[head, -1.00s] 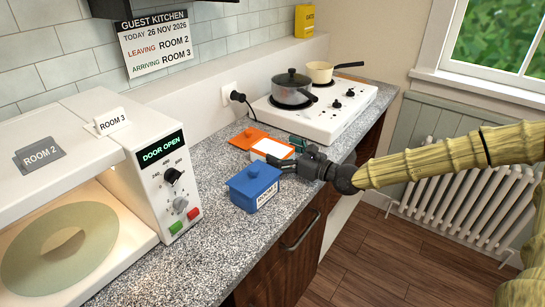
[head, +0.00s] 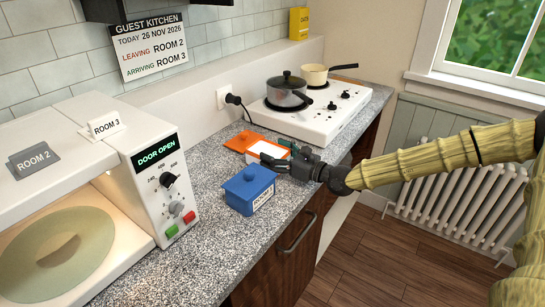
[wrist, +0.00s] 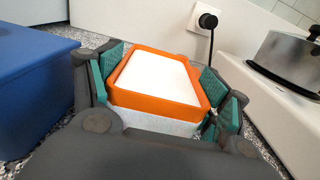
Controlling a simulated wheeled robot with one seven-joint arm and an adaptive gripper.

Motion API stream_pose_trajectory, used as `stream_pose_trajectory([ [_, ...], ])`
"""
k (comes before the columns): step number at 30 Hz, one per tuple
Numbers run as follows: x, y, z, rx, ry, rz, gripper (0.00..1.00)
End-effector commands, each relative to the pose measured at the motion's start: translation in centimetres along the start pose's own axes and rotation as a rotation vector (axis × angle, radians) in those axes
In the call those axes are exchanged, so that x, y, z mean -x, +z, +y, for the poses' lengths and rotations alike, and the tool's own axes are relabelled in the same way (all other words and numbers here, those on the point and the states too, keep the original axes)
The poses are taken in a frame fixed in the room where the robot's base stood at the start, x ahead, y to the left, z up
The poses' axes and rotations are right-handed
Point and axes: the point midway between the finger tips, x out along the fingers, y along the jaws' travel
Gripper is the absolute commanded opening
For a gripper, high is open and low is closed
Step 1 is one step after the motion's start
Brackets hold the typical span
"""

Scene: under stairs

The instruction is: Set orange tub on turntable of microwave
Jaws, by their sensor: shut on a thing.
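The orange tub (head: 268,151) stands on the counter beyond the blue tub, its top open. In the wrist view the tub (wrist: 158,72) has an orange rim, a white inside and pale lower sides. My gripper (head: 277,156) is shut on it, with the teal finger pads on its two opposite sides. In the wrist view my gripper (wrist: 160,88) has the tub between its fingers. The microwave (head: 150,165) is at the left with a "DOOR OPEN" display. Its round turntable (head: 95,245) shows bare inside the lit cavity.
An orange lid (head: 242,142) lies just behind the tub. A lidded blue tub (head: 249,190) stands close by, between my gripper and the microwave. A hob (head: 325,118) with a steel pot (head: 288,92) and a cream pan (head: 314,75) is behind.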

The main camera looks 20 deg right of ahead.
Motion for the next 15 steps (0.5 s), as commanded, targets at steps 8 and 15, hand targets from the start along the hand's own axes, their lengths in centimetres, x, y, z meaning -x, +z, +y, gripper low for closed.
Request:
stream_pose_trajectory([
  [8,0.0,1.0,0.0,0.001,0.0,-0.003,0.37],
  [15,0.0,2.7,0.0,0.002,0.0,-0.003,0.37],
])
